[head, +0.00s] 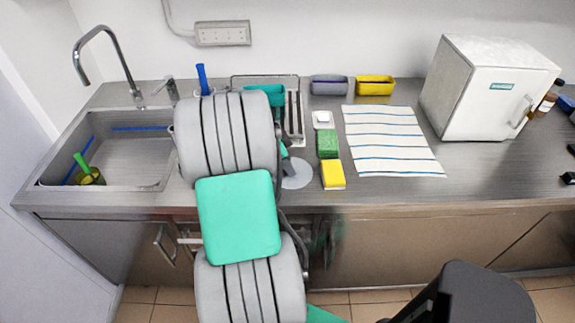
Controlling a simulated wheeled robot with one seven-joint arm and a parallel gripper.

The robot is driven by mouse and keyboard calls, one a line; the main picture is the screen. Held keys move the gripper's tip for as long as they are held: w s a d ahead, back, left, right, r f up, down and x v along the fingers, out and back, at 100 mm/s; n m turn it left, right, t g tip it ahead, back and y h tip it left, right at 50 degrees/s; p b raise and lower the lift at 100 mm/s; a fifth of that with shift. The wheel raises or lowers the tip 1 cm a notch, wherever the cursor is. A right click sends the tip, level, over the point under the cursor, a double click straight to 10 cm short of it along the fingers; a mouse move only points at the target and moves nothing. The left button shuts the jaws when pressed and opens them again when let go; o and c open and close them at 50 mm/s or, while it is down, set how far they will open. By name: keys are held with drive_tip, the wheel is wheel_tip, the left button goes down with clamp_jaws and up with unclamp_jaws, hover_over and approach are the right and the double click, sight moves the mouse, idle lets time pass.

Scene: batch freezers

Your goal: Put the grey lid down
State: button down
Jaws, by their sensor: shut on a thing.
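The grey lid (298,175) is a flat round disc near the front edge of the steel counter, just right of my arm. Its left part is hidden behind my arm. My gripper (285,164) shows only as a small dark and teal piece at the lid's left edge, shut on the lid. My arm hides most of the gripper. I cannot tell whether the lid touches the counter or is held just above it.
Green (328,143) and yellow (333,175) sponges and a white block (323,119) stand right of the lid. The sink (120,157) is left. Bare counter lies below the cloth.

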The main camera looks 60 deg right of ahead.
drive_tip(key=c, duration=1.3)
unclamp_jaws()
drive_tip(key=shift+r+p, duration=0.35)
drive_tip(key=shift+p, duration=0.1)
drive_tip(key=v, duration=1.2)
drive_tip(key=w+a+r+n+t, duration=0.1)
drive_tip(key=w+a+n+t, duration=0.2)
drive_tip(key=w+a+n, duration=0.7)
drive_tip(key=a+f+n+t+y, duration=0.1)
drive_tip(key=a+n, duration=0.4)
drive_tip(key=a, duration=0.5)
drive_tip(key=a+n+t+y, duration=0.1)
drive_tip(key=a+n, duration=0.5)
drive_tip(key=a, duration=0.4)
drive_tip(key=s+a+f+n+t+y, duration=0.1)
drive_tip(key=a+n+t, duration=0.1)
drive_tip(key=a+n, duration=0.4)
drive_tip(key=shift+a+f+b, duration=0.15)
drive_tip(key=shift+a+b, duration=0.05)
drive_tip(key=shift+a, duration=0.75)
drive_tip(key=shift+a+f+b, duration=0.15)
drive_tip(key=shift+a+f, duration=0.05)
drive_tip(key=shift+a, duration=0.75)
